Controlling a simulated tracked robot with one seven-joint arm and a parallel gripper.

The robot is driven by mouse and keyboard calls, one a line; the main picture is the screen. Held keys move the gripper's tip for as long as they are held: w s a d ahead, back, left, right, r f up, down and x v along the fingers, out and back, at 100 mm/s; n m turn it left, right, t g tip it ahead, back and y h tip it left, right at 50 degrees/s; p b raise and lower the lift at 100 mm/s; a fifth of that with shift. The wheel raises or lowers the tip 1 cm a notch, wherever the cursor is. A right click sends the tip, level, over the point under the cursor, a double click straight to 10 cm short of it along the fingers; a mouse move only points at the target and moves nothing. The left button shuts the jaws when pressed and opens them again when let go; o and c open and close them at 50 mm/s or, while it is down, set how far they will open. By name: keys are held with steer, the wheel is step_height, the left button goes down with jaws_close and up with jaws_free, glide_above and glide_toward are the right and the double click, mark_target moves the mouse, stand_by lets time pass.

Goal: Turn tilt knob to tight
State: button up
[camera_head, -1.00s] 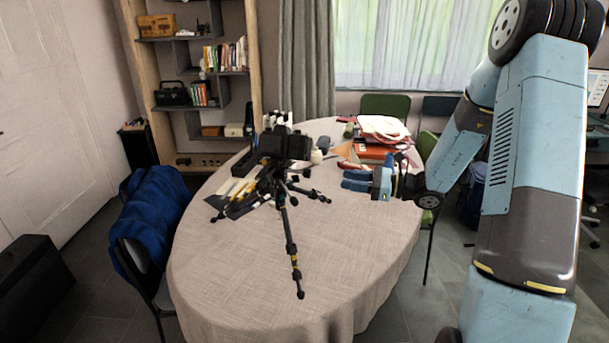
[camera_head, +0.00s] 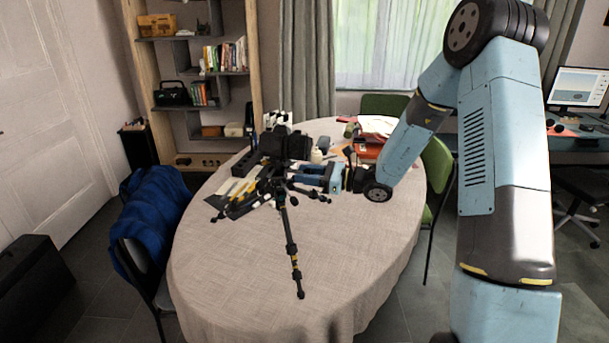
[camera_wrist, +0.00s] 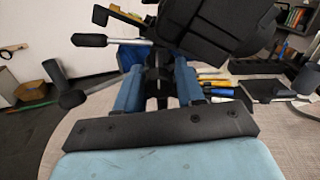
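A black tripod (camera_head: 289,240) stands on the round table with a camera (camera_head: 285,144) on its head. In the wrist view the camera's dark body (camera_wrist: 215,30) fills the upper right. A silver pan handle with a black grip (camera_wrist: 90,40) sticks out left of the head, and a second dark handle (camera_wrist: 75,98) lies lower. My gripper (camera_head: 300,175) points left at the tripod head from its right side. Its two blue fingers are apart, and dark tripod-head parts show between and beyond them in the wrist view (camera_wrist: 157,62). I cannot single out the tilt knob or tell whether anything is touched.
The cloth-covered table (camera_head: 230,270) is clear at its front. Tools (camera_head: 237,197) lie left of the tripod. A small bottle (camera_head: 316,155) and red books (camera_head: 368,148) stand behind. A chair with a blue jacket (camera_head: 155,215) is at the left, a green chair (camera_head: 437,180) at the right.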

steer(key=shift+a, duration=0.1)
steer(key=shift+c, duration=0.4)
steer(key=c, duration=0.6)
steer(key=shift+a, duration=0.15)
jaws_close()
